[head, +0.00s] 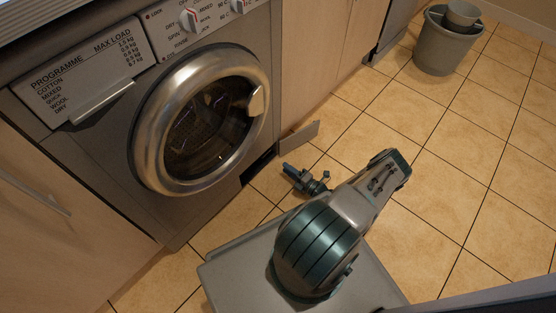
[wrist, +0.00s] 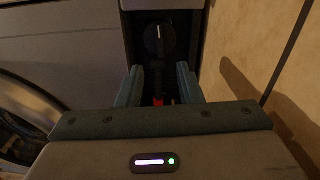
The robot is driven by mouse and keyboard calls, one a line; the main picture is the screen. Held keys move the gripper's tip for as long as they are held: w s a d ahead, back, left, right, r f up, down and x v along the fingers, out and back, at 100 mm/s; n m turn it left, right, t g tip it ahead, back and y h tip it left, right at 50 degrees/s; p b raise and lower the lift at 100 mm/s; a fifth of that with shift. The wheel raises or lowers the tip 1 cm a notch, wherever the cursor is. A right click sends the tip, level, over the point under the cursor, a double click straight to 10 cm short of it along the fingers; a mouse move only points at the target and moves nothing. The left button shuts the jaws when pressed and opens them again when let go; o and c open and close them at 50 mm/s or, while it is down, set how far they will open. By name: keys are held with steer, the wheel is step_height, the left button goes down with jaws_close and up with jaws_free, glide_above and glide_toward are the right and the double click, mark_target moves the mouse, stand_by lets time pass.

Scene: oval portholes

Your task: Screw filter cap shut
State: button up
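The filter cap (wrist: 160,38) is a round black knob with a white line on its face, set in a dark recess at the top middle of the wrist view. The white line stands close to upright. My gripper (wrist: 159,70) is open, its two teal fingers apart just below the cap in the picture, with no contact visible. In the head view my gripper (head: 291,170) is low on the floor side, in front of the dark filter opening (head: 258,166) of the washing machine (head: 190,215). The cap itself cannot be made out there.
A grey flap (head: 299,138) stands open beside the filter opening. The machine's round door (head: 150,155) is closed. A small red part (wrist: 158,101) shows between my fingers. A grey bucket (head: 446,48) stands far right. The tiled floor (head: 480,150) at right is clear.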

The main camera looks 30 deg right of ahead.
steer(key=shift+v, duration=1.6)
